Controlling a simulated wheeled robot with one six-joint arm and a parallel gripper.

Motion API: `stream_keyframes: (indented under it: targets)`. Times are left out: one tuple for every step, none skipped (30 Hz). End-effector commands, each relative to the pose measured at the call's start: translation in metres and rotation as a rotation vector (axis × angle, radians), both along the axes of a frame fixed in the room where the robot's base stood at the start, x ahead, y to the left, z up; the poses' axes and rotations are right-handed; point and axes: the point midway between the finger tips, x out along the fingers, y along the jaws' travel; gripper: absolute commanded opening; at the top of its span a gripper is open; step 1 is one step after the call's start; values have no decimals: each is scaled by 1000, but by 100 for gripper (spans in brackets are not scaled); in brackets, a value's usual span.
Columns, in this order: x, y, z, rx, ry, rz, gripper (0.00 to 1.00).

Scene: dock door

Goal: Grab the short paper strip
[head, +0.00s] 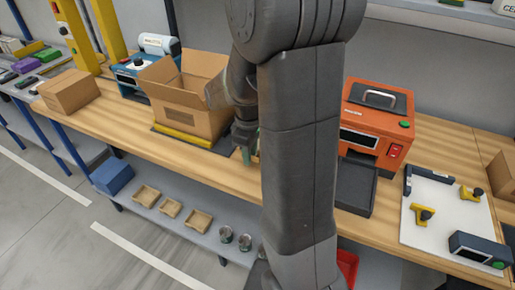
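My gripper (246,140) is above the front part of the wooden bench, just right of the open cardboard box. Its fingers are small and partly hidden by my arm, so I cannot tell whether they are open or shut. A small green piece (247,156) shows at its lower end; I cannot tell whether it is part of the gripper or something apart. I cannot make out a short paper strip anywhere in view. My arm hides the middle of the bench.
The open box (188,97) stands on the bench (225,172), with a blue device (128,74) behind it. An orange machine (379,117) with a black tray (355,187) stands right of my arm. A white board (450,220) holds yellow tools. Small trays and cans occupy the lower shelf.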

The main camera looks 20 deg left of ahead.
Motion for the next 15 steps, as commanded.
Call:
stream_keyframes:
  targets:
    - [0,0,0,0,0,0,28]
    - [0,0,0,0,0,0,28]
    - [0,0,0,0,0,0,24]
    - [0,0,0,1,0,0,18]
    - [0,0,0,1,0,0,12]
    - [0,0,0,1,0,0,5]
    - [0,0,1,1,-1,0,0]
    - [0,0,1,1,0,0,0]
    - [0,0,1,1,-1,0,0]
    - [0,0,1,1,-1,0,0]
    - [0,0,1,1,-1,0,0]
    - [0,0,1,1,-1,0,0]
    - [0,0,1,1,-1,0,0]
    - [0,0,1,1,-1,0,0]
    - [0,0,1,1,-1,0,0]
